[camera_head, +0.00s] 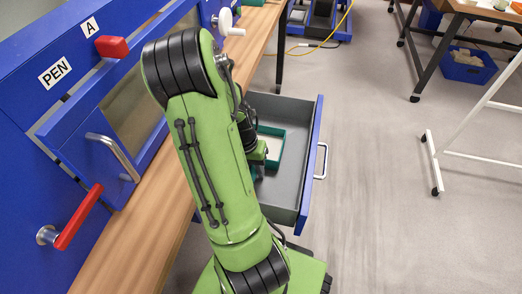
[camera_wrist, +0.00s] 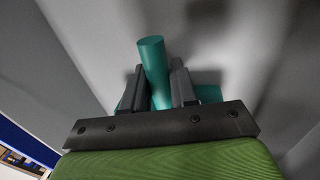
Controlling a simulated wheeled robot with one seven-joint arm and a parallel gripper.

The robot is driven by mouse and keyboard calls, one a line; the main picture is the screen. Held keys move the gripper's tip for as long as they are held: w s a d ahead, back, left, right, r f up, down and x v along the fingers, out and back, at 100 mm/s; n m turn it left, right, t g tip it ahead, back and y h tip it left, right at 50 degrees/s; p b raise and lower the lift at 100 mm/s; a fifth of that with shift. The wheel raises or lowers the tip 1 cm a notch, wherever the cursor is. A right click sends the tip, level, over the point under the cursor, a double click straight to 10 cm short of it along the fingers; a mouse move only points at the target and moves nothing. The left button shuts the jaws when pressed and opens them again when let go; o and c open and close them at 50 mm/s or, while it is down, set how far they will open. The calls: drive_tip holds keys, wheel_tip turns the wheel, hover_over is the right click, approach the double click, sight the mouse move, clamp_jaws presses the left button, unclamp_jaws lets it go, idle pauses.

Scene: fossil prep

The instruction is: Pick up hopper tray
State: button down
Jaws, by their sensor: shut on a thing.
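My gripper (camera_head: 262,154) is at the tray's left side, mostly hidden behind my arm. In the wrist view my gripper (camera_wrist: 160,85) is shut on a teal upright piece of the tray (camera_wrist: 153,62), which stands between the two dark fingers. More teal shows low beside the fingers. I cannot tell whether the tray is clear of the drawer floor.
The grey drawer (camera_head: 286,190) with blue front is pulled out from under the wooden bench (camera_head: 150,222). A blue cabinet with a red lever (camera_head: 78,218) stands on the left. A white stand (camera_head: 470,130) is at right; the floor between is clear.

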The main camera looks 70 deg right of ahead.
drive_tip(key=shift+r, duration=0.1)
wheel_tip(320, 180, up, 18)
drive_tip(key=p, duration=0.6)
drive_tip(key=shift+p, duration=0.4)
drive_tip(key=c, duration=1.5)
unclamp_jaws()
clamp_jaws()
